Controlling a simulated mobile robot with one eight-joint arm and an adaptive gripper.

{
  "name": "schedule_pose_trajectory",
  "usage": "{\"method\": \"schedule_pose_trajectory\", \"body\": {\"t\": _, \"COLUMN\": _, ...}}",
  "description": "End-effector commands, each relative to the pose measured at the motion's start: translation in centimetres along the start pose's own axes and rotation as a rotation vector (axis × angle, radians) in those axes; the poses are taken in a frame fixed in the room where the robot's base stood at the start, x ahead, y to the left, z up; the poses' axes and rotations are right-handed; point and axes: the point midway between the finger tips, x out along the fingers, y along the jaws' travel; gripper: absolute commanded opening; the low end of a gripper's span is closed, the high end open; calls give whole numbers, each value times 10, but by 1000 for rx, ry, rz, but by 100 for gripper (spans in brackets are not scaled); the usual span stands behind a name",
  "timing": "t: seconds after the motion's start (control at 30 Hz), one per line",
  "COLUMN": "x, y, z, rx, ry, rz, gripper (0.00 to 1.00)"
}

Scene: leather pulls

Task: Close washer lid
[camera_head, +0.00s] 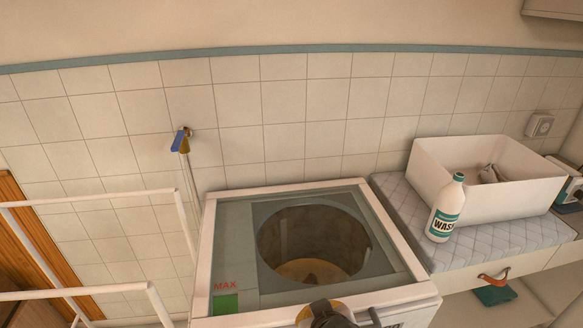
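The washer (205,262) is a white top-loader in the middle of the head view. A flat, dark, glassy lid panel (236,240) with a clear window lies across its top. The round drum (315,240) shows through the window area. No lid stands raised in view, and I cannot tell whether the panel is fully down. A dark and tan part, seemingly the end of my arm with my gripper (328,314), shows at the bottom edge over the washer's front rim. Its fingers cannot be made out.
Right of the washer, a white detergent bottle (447,210) and a white basin (520,205) stand on a quilted mat (490,245). White rails (95,197) stand at left. A blue-handled tap (181,141) is on the tiled wall.

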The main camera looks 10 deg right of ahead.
Motion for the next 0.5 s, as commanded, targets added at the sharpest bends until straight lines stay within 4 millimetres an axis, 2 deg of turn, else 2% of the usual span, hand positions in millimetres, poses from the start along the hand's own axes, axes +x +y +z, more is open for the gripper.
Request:
{"method": "schedule_pose_trajectory", "body": {"t": 0.03, "x": 14, "y": -3, "z": 11, "rx": 0, "ry": 0, "rz": 0, "gripper": 0}}
{"method": "schedule_pose_trajectory", "body": {"t": 0.2, "x": 32, "y": -7, "z": 25, "rx": 0, "ry": 0, "rz": 0, "gripper": 0}}
{"method": "schedule_pose_trajectory", "body": {"t": 0.5, "x": 44, "y": -9, "z": 33, "rx": 1, "ry": -1, "rz": 1, "gripper": 0}}
